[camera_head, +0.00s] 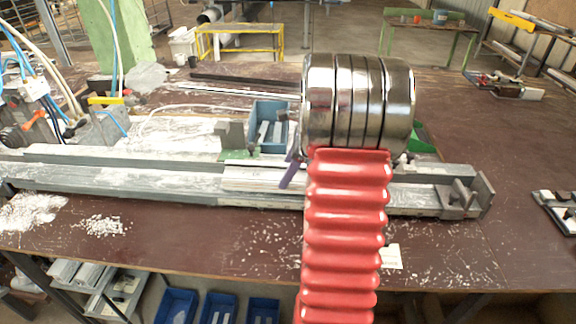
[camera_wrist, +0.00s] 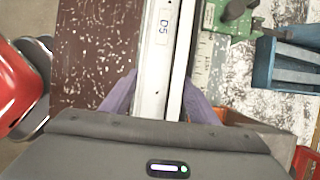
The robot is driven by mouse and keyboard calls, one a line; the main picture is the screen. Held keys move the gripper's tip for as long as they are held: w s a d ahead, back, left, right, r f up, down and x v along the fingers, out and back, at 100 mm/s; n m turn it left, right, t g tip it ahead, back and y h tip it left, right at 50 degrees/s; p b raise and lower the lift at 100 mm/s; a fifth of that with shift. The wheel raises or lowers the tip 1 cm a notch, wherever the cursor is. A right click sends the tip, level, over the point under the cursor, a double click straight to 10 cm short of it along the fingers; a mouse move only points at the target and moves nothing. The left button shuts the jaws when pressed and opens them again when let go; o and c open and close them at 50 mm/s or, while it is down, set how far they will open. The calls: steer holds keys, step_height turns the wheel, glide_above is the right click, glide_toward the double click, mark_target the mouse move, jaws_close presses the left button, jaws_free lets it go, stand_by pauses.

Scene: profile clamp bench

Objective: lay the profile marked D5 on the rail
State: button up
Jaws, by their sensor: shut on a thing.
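The pale profile marked D5 (camera_wrist: 155,65) is between the purple fingers of my gripper (camera_wrist: 160,98), which is shut on it. In the head view, a pale profile end (camera_head: 262,179) shows left of my wrist, along the rail (camera_head: 120,180). One purple finger of my gripper (camera_head: 292,170) shows there; the other is hidden. The profile runs about parallel to the rail. I cannot tell whether it touches the rail. The part of it under my gripper is hidden.
A green clamp (camera_wrist: 232,20) and a blue bin (camera_wrist: 264,62) stand behind the rail. A metal end stop (camera_head: 466,196) is at its right end. Cables and fittings crowd the bench's left. Pale chips (camera_head: 100,226) lie in front. The right bench top is mostly clear.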

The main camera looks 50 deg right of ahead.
steer(key=shift+f, duration=0.5)
steer(key=shift+f, duration=0.25)
stand_by(0.3)
steer(key=o, duration=1.5)
steer(key=shift+d+r, duration=0.2)
steer(key=shift+r, duration=0.15)
steer(key=v, duration=1.3)
steer(key=shift+a, duration=0.2)
